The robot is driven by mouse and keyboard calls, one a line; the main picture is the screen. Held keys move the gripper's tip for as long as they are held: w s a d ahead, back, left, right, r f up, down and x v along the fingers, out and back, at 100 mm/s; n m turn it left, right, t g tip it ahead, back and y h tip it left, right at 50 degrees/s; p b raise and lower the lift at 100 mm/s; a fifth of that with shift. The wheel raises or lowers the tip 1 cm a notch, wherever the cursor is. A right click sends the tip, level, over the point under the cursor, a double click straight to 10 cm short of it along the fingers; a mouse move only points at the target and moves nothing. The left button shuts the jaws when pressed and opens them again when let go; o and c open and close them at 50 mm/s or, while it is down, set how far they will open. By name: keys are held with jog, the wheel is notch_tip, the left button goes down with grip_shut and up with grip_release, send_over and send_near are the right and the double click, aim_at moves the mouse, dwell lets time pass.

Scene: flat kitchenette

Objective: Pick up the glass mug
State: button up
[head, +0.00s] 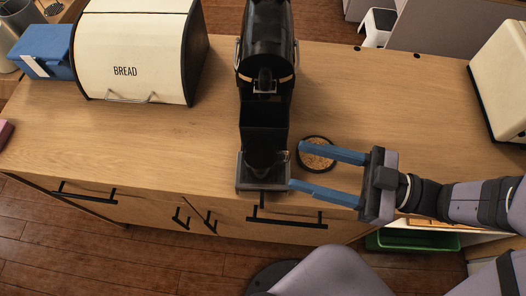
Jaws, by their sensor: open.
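A clear shape that looks like the glass mug (262,162) stands on the drip tray of the black coffee machine (265,75). It is see-through and dim against the dark machine, so its rim and handle are hard to make out. My gripper (297,166) reaches in from the right with its two blue fingers spread apart and nothing between them. Its fingertips are just right of the drip tray, one farther back and one near the counter's front edge. I cannot tell whether either tip touches the tray.
A round, dark-rimmed mat (318,161) lies partly under the far finger. A cream bread box (135,50) and a blue box (45,50) stand at the left. A cream appliance (503,80) stands at the right. The counter (400,105) behind my gripper is clear.

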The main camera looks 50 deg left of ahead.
aim_at(273, 157)
jog(key=shift+p+x, duration=0.75)
jog(key=shift+x, duration=2.9)
jog(key=shift+f, duration=0.15)
jog(key=shift+w, duration=0.1)
jog(key=c, duration=0.8)
